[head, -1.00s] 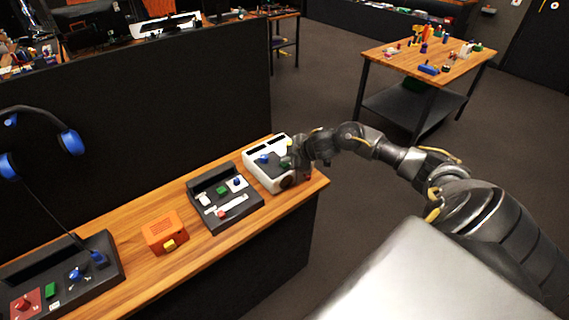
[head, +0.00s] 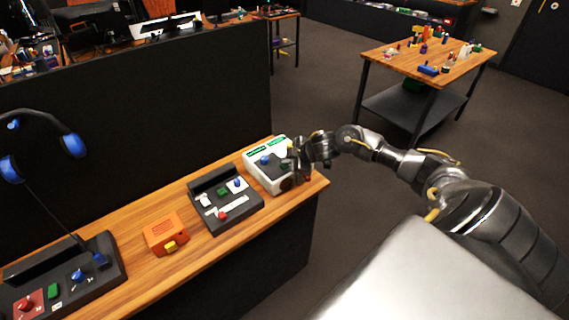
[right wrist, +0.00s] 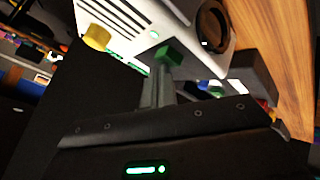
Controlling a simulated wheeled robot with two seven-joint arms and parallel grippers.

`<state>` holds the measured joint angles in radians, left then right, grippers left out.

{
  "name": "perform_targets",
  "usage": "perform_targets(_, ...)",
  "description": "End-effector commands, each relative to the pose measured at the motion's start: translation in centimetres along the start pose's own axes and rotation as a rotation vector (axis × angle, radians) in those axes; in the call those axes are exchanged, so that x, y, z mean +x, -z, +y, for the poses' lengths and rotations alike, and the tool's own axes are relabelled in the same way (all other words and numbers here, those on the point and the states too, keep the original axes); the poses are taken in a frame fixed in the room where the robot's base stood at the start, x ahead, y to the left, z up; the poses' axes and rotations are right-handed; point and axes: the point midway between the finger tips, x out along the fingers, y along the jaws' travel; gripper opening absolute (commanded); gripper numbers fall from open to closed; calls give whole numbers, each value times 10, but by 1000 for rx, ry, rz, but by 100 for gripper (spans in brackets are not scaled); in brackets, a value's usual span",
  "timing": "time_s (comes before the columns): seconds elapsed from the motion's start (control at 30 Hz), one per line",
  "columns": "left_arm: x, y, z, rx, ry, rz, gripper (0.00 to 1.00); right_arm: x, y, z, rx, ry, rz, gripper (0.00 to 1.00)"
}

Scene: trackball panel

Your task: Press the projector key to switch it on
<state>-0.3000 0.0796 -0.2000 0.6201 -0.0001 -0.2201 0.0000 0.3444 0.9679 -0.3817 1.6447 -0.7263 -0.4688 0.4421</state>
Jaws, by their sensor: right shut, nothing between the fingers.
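The projector (head: 270,180) is a white box at the right end of the wooden counter. Its two displays (head: 257,150) glow green, and it has a blue knob (head: 265,160) and a green key (head: 285,166). The right wrist view shows the projector (right wrist: 125,12) close up, with a round lens (right wrist: 213,25), a yellow knob (right wrist: 96,37) and the green key (right wrist: 169,53). My right gripper (head: 295,164) is shut and empty. In the right wrist view its fingertips (right wrist: 159,68) are at the green key; whether they touch it is unclear. My left gripper is out of view.
Left of the projector stand a dark panel (head: 208,222) with a slider, an orange box (head: 162,236) and another dark panel (head: 107,284). A black arch with blue pads (head: 70,146) rises at the left. A black partition (head: 150,110) backs the counter.

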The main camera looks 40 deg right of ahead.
Motion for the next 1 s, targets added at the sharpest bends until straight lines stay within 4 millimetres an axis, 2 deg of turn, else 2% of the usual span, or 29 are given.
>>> perform_targets(0.27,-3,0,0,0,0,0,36,-2,2,2,0,0,0,0)
perform_targets(0.8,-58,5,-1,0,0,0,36,-41,30,30,0,-1,1,0)
perform_targets(1.0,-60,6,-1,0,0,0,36,-42,31,30,0,-1,1,0)
